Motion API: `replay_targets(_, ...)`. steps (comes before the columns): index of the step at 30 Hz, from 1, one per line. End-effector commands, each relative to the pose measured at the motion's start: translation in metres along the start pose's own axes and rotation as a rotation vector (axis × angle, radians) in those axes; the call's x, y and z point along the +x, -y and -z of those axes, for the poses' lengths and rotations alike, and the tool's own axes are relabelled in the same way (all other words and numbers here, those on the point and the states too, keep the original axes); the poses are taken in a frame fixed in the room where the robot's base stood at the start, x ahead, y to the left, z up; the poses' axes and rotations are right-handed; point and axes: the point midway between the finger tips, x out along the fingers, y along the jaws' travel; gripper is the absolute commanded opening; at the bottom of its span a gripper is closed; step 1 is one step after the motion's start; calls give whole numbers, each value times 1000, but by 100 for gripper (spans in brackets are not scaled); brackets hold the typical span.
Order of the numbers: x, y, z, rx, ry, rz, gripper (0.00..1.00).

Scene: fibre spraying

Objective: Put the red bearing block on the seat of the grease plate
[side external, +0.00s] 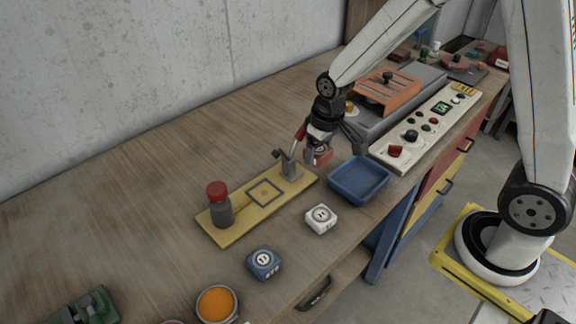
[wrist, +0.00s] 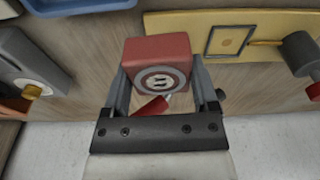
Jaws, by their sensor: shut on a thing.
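My gripper (side external: 314,156) is shut on the red bearing block (side external: 318,152), holding it above the bench near the right end of the grease plate. In the wrist view the red block (wrist: 158,52) sits between the two fingers, its round printed face towards the camera. The yellow grease plate (side external: 231,233) lies flat on the bench. Its seat, a dark square outline (side external: 266,193) with a small mark in the middle, is empty.
A blue tray (side external: 359,180) lies right of the plate. A white block (side external: 321,219) and a blue block (side external: 263,262) sit in front of it. A bowl of orange stuff (side external: 216,304) stands near the front edge. A control panel (side external: 425,130) is at right. The back left bench is clear.

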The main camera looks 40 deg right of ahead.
Motion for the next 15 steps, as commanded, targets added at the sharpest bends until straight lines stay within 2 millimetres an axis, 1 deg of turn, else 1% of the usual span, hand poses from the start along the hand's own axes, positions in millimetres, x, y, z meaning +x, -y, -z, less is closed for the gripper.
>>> replay_targets(5,0,-8,2,61,-5,-8,0)
replay_targets(11,-1,-9,2,68,-6,-9,0)
replay_targets(15,-8,-9,4,67,-8,-9,0)
